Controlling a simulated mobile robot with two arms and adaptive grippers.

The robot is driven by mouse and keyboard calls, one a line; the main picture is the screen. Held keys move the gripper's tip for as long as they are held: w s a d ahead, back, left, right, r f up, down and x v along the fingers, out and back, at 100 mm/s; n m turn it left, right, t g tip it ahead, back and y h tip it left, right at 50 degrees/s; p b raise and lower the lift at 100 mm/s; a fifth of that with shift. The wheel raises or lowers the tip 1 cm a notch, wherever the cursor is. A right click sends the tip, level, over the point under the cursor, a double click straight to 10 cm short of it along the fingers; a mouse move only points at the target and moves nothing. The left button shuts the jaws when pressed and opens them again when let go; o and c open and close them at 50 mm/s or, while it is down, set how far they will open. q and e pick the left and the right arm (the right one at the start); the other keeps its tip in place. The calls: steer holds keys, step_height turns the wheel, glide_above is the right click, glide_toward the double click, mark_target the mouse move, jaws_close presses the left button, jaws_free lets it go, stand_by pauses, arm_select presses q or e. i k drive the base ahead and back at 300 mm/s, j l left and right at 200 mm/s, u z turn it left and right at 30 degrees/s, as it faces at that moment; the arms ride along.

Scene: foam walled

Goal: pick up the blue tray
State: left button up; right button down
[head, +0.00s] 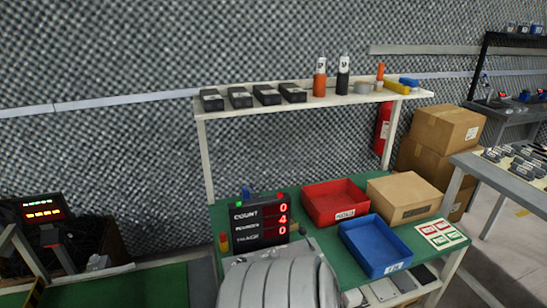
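The blue tray (353,232) sits on the green top of a white-framed bench (318,241), near its front edge. It looks empty, and a white label is on its front wall. It lies in front of a red tray (327,219) and a cardboard box (405,194). Neither of my grippers shows in the head view, so their state cannot be seen.
A counter display (262,220) stands left of the trays. A label card (440,234) lies at the right. A shelf (325,100) with bottles and black cases runs above. Cardboard boxes (446,124) and another table (510,190) stand to the right.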

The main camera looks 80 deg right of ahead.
mark_target(378, 251)
steer(key=z, duration=3.4)
steer(key=i+l+u, duration=0.55)
steer(key=l, duration=0.15)
